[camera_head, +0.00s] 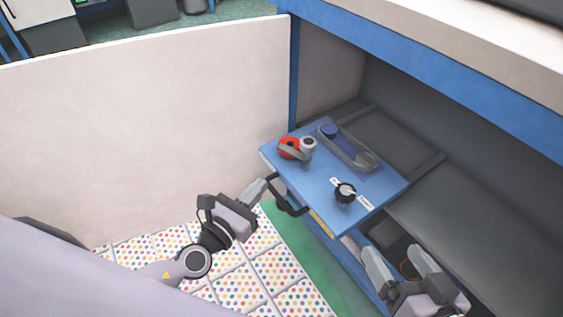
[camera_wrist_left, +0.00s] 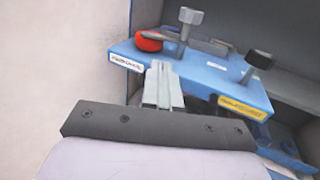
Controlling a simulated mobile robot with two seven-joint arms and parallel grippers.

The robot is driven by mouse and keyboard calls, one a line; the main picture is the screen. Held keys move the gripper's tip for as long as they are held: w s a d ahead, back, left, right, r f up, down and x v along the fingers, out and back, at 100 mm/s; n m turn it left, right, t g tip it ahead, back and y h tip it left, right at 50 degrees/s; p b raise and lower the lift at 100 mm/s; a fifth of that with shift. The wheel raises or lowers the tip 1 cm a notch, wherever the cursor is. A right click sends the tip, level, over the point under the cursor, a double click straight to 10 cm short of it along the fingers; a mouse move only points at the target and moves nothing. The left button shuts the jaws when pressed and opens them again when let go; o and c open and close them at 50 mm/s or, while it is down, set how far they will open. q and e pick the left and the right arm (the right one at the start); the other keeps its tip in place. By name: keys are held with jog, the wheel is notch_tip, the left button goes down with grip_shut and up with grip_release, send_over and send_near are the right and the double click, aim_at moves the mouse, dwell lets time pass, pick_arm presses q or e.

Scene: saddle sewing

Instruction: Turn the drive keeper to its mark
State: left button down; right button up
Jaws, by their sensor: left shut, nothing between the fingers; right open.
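A blue panel (camera_head: 315,185) carries two turnable-looking parts; I cannot tell for sure which is the drive keeper. One is a black knob (camera_head: 345,191) between two small white labels, also in the left wrist view (camera_wrist_left: 259,59). The other is a grey-capped lever (camera_head: 308,143) beside a red round part (camera_head: 288,145); its grey knob stands up in the left wrist view (camera_wrist_left: 189,16). My left gripper (camera_head: 264,182) is shut and empty beside the panel's front left edge, close to a dark handle. My right gripper (camera_head: 399,258) is open and empty, below and right of the panel.
A dark handle (camera_head: 284,197) sticks out from the panel's front. A clear-walled tray (camera_head: 347,149) lies at the panel's back. A pale partition (camera_head: 150,120) stands left, and a blue-edged overhead shelf (camera_head: 450,90) hangs above right. White and yellow labels mark the panel's front edges.

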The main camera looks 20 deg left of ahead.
aim_at(289, 154)
pick_arm(q)
jog(key=x, duration=0.9)
jog(key=shift+w+b, duration=0.4)
jog(key=shift+w, duration=0.05)
pick_arm(e)
jog(key=shift+d, duration=0.3)
jog(key=shift+s+f, duration=0.1)
jog(key=shift+a, duration=0.1)
